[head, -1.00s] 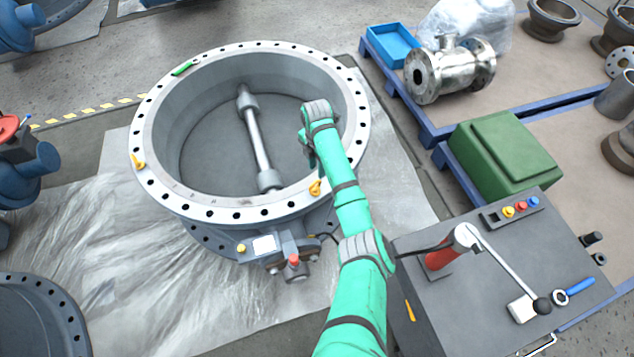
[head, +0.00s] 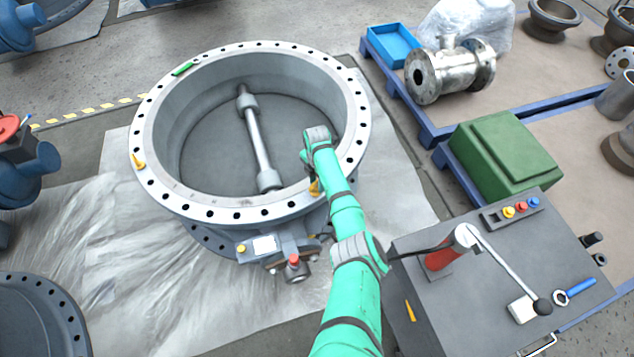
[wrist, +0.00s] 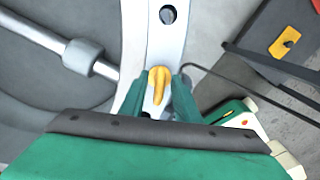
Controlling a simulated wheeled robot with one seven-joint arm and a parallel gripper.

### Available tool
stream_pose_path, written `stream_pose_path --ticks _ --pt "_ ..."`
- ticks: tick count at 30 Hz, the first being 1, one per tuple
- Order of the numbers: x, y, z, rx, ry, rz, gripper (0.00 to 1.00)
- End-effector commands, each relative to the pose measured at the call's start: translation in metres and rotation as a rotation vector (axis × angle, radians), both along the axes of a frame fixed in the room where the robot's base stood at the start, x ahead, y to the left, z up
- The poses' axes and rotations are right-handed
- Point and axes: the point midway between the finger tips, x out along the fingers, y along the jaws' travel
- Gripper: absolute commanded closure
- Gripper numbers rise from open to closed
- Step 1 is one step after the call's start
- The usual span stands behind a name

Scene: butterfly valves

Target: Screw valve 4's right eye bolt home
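The large grey valve body (head: 180,205) lies flat with its drilled flange ring facing up. Its right yellow eye bolt (head: 314,187) stands at the flange's near right, partly hidden by my arm in the head view. In the wrist view the eye bolt (wrist: 158,86) is upright between my fingers. My gripper (wrist: 159,98) has one green finger on each side of it and looks open, with narrow gaps. The bolt's thread and seat are hidden. A second yellow eye bolt (head: 138,161) stands on the flange's left side.
A shaft (head: 256,138) crosses the valve bore. A green object (head: 185,68) lies on the far flange.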

Motion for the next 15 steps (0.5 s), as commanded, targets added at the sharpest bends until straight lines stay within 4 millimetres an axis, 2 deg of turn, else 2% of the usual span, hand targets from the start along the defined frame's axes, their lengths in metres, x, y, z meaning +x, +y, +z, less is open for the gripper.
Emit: stream_pose_path --ticks 2,3,6,15 --pt "0.0000 0.0001 0.0001 0.000 0.000 0.000 0.71" --pt "0.0000 0.0001 0.0001 0.000 0.000 0.000 0.80" --pt "0.0000 0.0001 0.0002 0.000 0.000 0.000 1.00" --pt "-0.0003 0.0002 0.0002 0.001 0.001 -0.015 1.00"
